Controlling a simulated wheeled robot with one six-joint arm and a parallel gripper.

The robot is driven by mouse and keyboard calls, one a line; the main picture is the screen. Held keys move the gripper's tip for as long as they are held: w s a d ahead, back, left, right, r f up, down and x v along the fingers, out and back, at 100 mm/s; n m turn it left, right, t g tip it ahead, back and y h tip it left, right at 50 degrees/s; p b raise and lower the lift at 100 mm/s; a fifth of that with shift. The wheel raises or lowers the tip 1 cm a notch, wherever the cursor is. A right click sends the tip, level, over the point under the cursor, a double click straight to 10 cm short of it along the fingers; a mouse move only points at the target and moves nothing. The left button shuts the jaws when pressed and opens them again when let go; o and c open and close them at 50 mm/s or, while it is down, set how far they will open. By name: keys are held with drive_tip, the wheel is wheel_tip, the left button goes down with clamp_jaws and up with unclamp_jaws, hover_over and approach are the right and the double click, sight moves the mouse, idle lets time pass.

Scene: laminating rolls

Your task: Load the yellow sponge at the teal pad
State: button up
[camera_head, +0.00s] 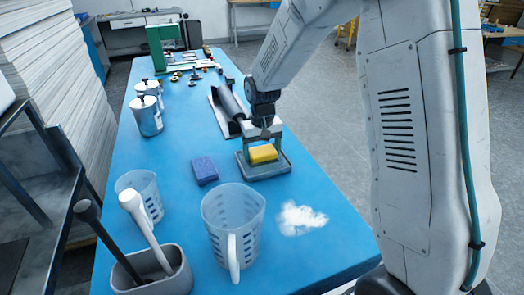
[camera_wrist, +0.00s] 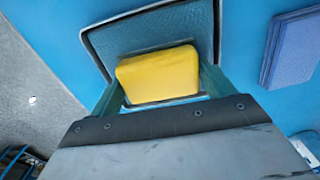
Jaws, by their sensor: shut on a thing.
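The yellow sponge (camera_head: 263,154) is between the fingers of my gripper (camera_head: 262,146), over the teal pad (camera_head: 264,170) in its shallow grey-rimmed tray. In the wrist view the sponge (camera_wrist: 160,72) fills the gap between the two fingers of my gripper (camera_wrist: 162,85), and the teal pad (camera_wrist: 150,32) lies behind it. The gripper is shut on the sponge. The sponge is at or just above the pad; I cannot tell whether they touch.
A large measuring jug (camera_head: 232,228) and a smaller jug (camera_head: 141,192) stand nearer. A black roller (camera_head: 230,104) lies behind the tray. A white patch (camera_head: 300,219) is on the blue table at the right front.

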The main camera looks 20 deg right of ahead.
sight(262, 150)
drive_tip(key=shift+r, duration=3.45)
drive_tip(key=shift+s, duration=0.1)
